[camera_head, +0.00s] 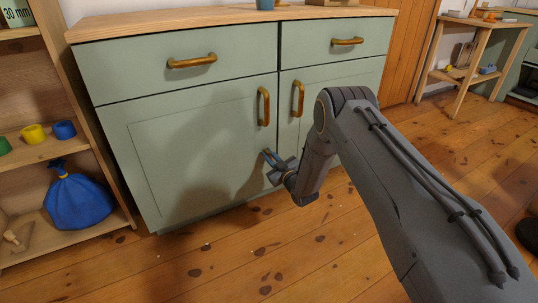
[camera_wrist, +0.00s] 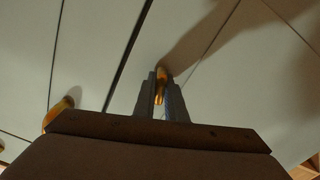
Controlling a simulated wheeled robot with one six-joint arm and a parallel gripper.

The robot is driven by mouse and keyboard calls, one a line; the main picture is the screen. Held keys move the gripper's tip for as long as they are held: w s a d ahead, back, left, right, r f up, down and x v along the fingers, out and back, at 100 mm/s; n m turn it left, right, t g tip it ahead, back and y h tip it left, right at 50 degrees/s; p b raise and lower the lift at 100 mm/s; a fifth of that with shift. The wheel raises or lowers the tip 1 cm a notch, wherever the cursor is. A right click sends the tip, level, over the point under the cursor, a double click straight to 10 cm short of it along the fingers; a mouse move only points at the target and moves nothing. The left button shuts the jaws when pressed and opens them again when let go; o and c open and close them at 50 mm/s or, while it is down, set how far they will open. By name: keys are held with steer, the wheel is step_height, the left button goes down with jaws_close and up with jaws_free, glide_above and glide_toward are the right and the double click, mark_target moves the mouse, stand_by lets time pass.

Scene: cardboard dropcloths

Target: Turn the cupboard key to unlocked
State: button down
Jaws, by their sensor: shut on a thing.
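The sage-green cupboard (camera_head: 190,165) has two drawers above two doors, all shut, with brass handles. My gripper (camera_head: 270,157) is at the left door, close to its right edge and below the left door handle (camera_head: 263,107). In the wrist view my gripper (camera_wrist: 161,88) is shut on the brass-coloured key (camera_wrist: 160,84), which sits between the two fingers against the door face. The fingers hide part of the key, and I cannot tell how far it is turned. In the head view the key is hidden by the gripper.
The right door handle (camera_head: 298,98) stands close to the left one, above my gripper. An open shelf unit (camera_head: 40,220) with a blue bag (camera_head: 78,202) stands at the left. The wooden floor (camera_head: 230,265) in front of the cupboard is clear.

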steer(key=shift+m+p, duration=0.35)
steer(key=shift+m, duration=1.55)
steer(key=c, duration=1.8)
jaws_free()
steer(key=p+v, duration=0.3)
steer(key=v, duration=0.4)
steer(key=shift+s+d, duration=0.25)
steer(key=shift+s, duration=0.05)
